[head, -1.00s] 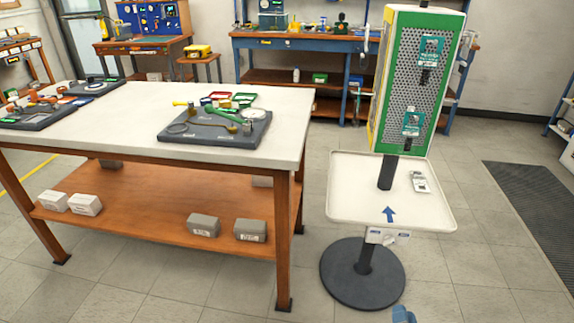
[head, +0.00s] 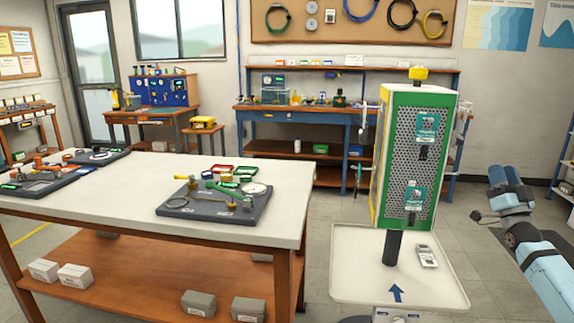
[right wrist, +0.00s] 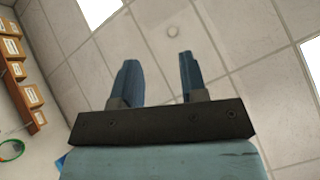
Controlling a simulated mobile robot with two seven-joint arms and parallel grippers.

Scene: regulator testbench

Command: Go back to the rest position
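My right gripper (head: 504,174) shows at the right of the head view, raised beside the regulator stand, with my blue arm below it. In the right wrist view, its two blue fingers (right wrist: 158,66) are apart with nothing between them, and ceiling panels show behind. My left gripper is not in view. The stand's green and white perforated cabinet (head: 405,160) carries two teal-labelled items. Its white tray (head: 350,265) holds a small grey device (head: 427,256).
A white-topped workbench (head: 120,190) fills the left, bearing a dark board (head: 175,207) with tools and parts. A blue bench (head: 300,114) stands at the back wall. Grey floor lies between the stand and my right arm. A shelf edge (head: 562,193) shows at far right.

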